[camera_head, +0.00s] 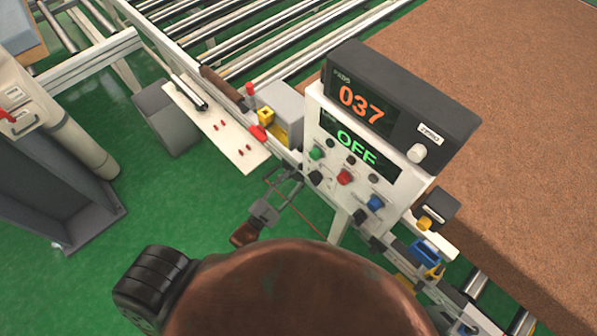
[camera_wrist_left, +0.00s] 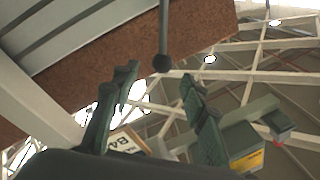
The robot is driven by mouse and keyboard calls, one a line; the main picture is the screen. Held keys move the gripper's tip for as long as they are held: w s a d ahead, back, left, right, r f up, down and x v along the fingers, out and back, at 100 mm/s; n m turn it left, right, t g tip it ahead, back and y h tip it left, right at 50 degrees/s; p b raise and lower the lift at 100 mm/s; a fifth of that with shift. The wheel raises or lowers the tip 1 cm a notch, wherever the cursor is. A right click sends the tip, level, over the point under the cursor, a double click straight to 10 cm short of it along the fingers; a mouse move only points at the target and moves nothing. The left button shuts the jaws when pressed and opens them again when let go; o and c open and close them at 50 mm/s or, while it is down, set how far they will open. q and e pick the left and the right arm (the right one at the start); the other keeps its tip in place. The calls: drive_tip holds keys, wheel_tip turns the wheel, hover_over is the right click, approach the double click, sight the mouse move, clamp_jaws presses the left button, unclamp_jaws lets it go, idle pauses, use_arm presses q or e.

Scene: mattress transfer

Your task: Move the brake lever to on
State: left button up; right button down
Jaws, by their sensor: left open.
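In the left wrist view a dark rod with a round black knob (camera_wrist_left: 163,62) comes down from the top; it looks like the brake lever. In the head view I cannot pick the lever out with certainty. My left gripper (camera_head: 283,187) is small there, low beside the control panel (camera_head: 333,158). In the wrist view its two dark fingers (camera_wrist_left: 159,80) are apart, with the knob just beyond their tips, seen between them. Nothing is held, and I cannot tell whether they touch. The panel's green display (camera_head: 357,147) reads OFF. My right gripper is not in view.
A large brown mattress (camera_head: 500,70) lies on the right, with metal rollers (camera_head: 235,30) behind. A white plate (camera_head: 215,125) and grey box (camera_head: 165,115) stand left of the panel. Green floor (camera_head: 190,205) is clear.

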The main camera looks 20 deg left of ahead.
use_arm(q)
drive_tip(key=shift+v, duration=2.3)
drive_tip(key=s+a+f+n+g+y, duration=0.1)
drive_tip(key=s+a+f+n+g, duration=0.2)
drive_tip(key=f, duration=0.8)
drive_tip(key=s+a+f+n+g+y, duration=0.1)
drive_tip(key=s+f+g+y, duration=0.3)
drive_tip(key=f, duration=0.7)
drive_tip(key=s+a+f+n+g+h, duration=0.15)
drive_tip(key=s+f, duration=0.35)
drive_tip(key=f, duration=0.6)
drive_tip(key=s+a+f+n+g+y, duration=0.1)
drive_tip(key=s+f+g, duration=0.4)
drive_tip(key=s, duration=0.9)
drive_tip(key=s+a+f+n+g+y, duration=0.1)
drive_tip(key=s+f+n+g, duration=0.2)
drive_tip(key=s+f, duration=0.8)
drive_tip(key=s+g, duration=0.2)
drive_tip(key=s, duration=0.1)
drive_tip(key=shift+s+a, duration=0.35)
drive_tip(key=shift+a, duration=0.05)
